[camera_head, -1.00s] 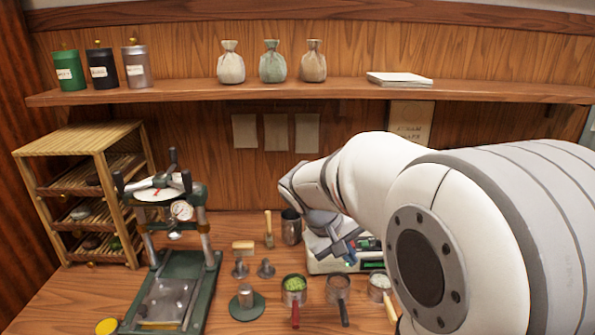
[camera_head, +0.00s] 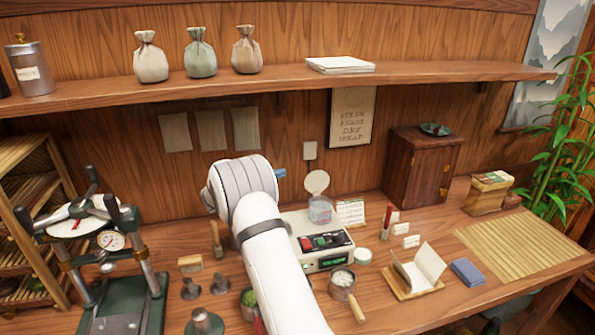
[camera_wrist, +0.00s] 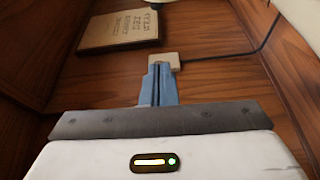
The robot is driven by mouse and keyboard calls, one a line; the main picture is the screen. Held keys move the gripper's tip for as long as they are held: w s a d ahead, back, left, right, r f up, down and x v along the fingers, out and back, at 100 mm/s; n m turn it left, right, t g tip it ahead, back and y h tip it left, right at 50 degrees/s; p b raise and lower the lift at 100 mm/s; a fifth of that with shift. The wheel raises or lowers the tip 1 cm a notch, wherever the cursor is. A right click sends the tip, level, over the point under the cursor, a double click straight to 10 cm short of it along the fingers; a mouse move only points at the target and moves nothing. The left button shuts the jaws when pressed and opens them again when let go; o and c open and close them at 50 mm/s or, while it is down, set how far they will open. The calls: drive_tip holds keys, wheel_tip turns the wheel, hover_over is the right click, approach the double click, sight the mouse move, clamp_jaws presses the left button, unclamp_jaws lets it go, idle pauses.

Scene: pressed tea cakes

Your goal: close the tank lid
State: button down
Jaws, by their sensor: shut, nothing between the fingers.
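The clear tank (camera_head: 320,211) sits on the back of the white machine with switches (camera_head: 326,245). Its round, pale lid (camera_head: 317,182) stands open, tilted up above the tank's back side. My gripper (camera_head: 283,173) is left of the lid in the head view, apart from it, with its blue fingertips pointing right. In the wrist view my gripper (camera_wrist: 158,68) has its two blue fingers together, with nothing between them. The tank and its lid do not show in the wrist view.
A wall socket (camera_head: 310,150) with a cable and a hanging sign (camera_head: 351,117) are behind the machine. A shelf (camera_head: 270,88) runs above. A wooden cabinet (camera_head: 420,165) stands to the right. A small card (camera_head: 350,213) stands beside the tank.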

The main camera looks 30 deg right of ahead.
sight(316, 181)
drive_tip(key=w+d+p, duration=0.1)
drive_tip(key=d+p, duration=0.3)
drive_tip(key=d, duration=0.6)
drive_tip(key=shift+s+a+p, duration=0.25)
drive_tip(key=shift+s+a, duration=0.05)
drive_tip(key=shift+s, duration=0.65)
drive_tip(key=shift+s+a+p, duration=0.25)
drive_tip(key=shift+s+a, duration=0.05)
drive_tip(key=shift+s, duration=0.6)
drive_tip(key=shift+a+f+b, duration=0.15)
drive_tip(key=shift+b, duration=0.3)
drive_tip(key=shift+s+b, duration=0.1)
drive_tip(key=shift+b, duration=0.6)
